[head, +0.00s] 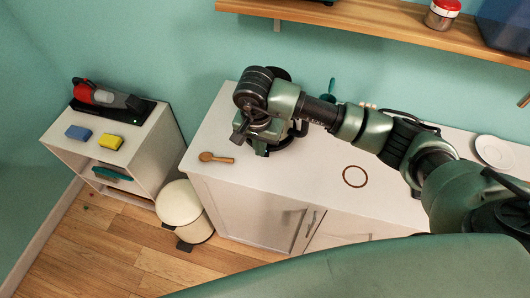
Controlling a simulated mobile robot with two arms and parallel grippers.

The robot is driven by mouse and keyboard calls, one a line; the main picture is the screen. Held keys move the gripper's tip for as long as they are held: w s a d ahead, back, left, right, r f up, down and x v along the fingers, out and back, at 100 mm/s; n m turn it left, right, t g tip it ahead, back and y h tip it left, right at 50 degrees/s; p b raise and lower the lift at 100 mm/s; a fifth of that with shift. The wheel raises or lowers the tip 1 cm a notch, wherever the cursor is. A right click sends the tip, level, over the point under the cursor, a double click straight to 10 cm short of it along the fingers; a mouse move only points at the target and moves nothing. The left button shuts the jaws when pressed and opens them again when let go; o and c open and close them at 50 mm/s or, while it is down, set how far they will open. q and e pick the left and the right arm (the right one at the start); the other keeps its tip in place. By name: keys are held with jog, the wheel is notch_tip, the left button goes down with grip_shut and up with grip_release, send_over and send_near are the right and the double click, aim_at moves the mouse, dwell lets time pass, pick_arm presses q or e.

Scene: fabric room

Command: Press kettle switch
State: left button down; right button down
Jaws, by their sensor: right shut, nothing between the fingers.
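My right arm reaches in from the right over the white counter. My right gripper (250,140) points down near the counter's back left part and is shut and empty. A dark rounded object with a black handle (301,128), which seems to be the kettle, is directly behind and beneath the gripper. My wrist and gripper hide most of it. Its switch cannot be made out, and I cannot tell whether the gripper touches it. My left gripper is not in view.
A wooden spoon (215,157) lies left of the gripper on the counter (280,186). A brown ring (355,176) and a white plate (494,151) are to the right. A wooden shelf (380,22) hangs above. A bin (182,208) stands left of the counter.

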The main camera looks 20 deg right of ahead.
notch_tip(320, 180, up, 4)
jog(key=shift+s+a+f+b, duration=0.1)
jog(key=shift+s+f+b, duration=0.05)
jog(key=shift+f+b, duration=0.15)
dwell(0.3)
